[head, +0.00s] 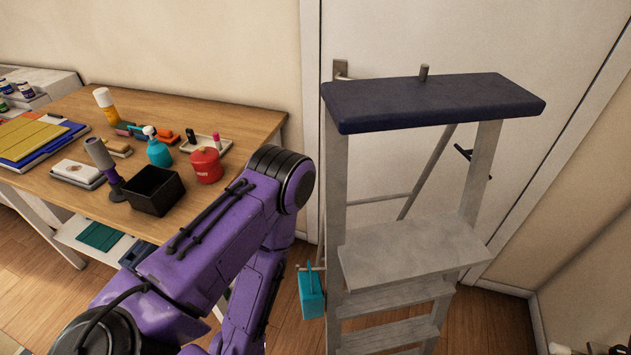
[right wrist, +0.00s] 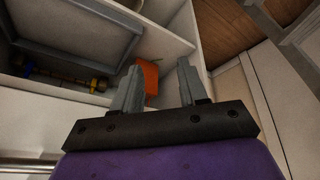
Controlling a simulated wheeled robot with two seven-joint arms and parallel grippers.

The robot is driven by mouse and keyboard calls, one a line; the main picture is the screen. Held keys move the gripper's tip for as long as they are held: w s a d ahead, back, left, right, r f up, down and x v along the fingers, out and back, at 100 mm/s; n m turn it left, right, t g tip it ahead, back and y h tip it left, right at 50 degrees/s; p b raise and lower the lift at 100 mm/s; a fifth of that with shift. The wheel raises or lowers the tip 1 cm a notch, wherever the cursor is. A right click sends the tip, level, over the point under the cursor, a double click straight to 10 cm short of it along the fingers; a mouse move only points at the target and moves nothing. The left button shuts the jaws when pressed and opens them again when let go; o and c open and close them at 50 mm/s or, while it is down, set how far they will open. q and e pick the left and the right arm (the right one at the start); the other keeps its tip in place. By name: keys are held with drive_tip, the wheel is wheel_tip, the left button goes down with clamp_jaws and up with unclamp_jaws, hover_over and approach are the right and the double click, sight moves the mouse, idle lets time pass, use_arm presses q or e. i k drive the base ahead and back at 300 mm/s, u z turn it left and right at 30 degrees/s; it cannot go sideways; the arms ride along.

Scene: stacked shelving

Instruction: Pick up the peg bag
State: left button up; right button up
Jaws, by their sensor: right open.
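I cannot tell for sure which thing is the peg bag. In the head view a small teal bag-like thing (head: 311,292) with a thin handle hangs low beside the left leg of the stepladder. In the right wrist view an orange block-shaped thing (right wrist: 150,76) sits in a white compartment, partly hidden behind the left finger. My right gripper (right wrist: 159,64) is open and empty; the orange thing shows between its fingers, apparently beyond them. My left gripper is not in view.
The stepladder (head: 412,262) has a dark padded top (head: 430,100) and stands before a white door. A wooden table (head: 232,105) at left holds a black box (head: 153,190), a red pot (head: 206,166) and bottles. A dark rod with brass-coloured parts (right wrist: 65,76) lies in the white compartment (right wrist: 165,42).

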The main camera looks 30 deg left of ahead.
sight(313, 297)
drive_tip(key=u, duration=0.95)
drive_tip(key=k, duration=1.1)
drive_tip(key=z, duration=0.4)
drive_tip(key=i, duration=0.5)
drive_tip(key=z, duration=0.05)
